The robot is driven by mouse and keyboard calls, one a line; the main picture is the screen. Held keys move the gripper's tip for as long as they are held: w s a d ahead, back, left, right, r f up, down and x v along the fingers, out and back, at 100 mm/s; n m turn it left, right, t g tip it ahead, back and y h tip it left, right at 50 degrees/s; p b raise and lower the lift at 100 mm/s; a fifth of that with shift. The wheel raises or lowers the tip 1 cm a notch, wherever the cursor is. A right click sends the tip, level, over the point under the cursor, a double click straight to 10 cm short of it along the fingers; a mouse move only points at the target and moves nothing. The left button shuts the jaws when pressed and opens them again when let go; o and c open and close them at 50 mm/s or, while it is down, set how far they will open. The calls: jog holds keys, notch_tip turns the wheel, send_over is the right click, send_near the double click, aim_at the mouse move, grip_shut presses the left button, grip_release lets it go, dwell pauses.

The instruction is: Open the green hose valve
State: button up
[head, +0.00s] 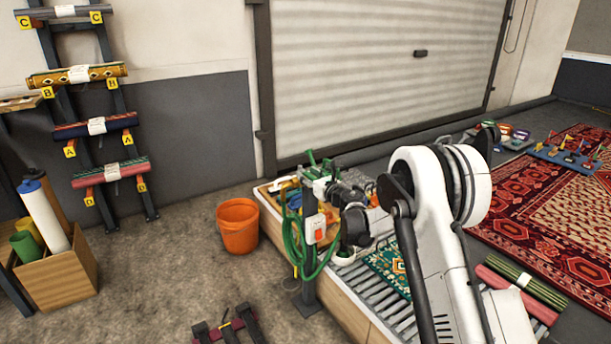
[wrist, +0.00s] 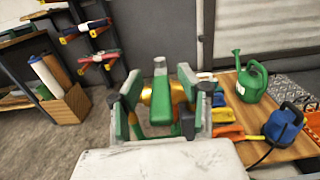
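The green hose valve (wrist: 160,92) is in the middle of the wrist view, with a green lever and a brass body. In the head view its area is at the top of a dark post (head: 309,250), partly hidden by my gripper (head: 318,172). In the wrist view my gripper (wrist: 161,95) is open, with one finger on each side of the lever. Brass shows between the lever and both fingers, so they look apart from it. A green hose (head: 291,240) hangs in loops on the post.
An orange bucket (head: 238,232) stands on the floor left of the post. A wooden bench holds a green watering can (wrist: 251,82) and a blue sprayer (wrist: 283,125). A box with rolls (head: 60,270) stands left. Rugs (head: 545,205) lie at the right.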

jog(key=shift+x, duration=0.8)
jog(key=shift+c, duration=0.3)
grip_shut()
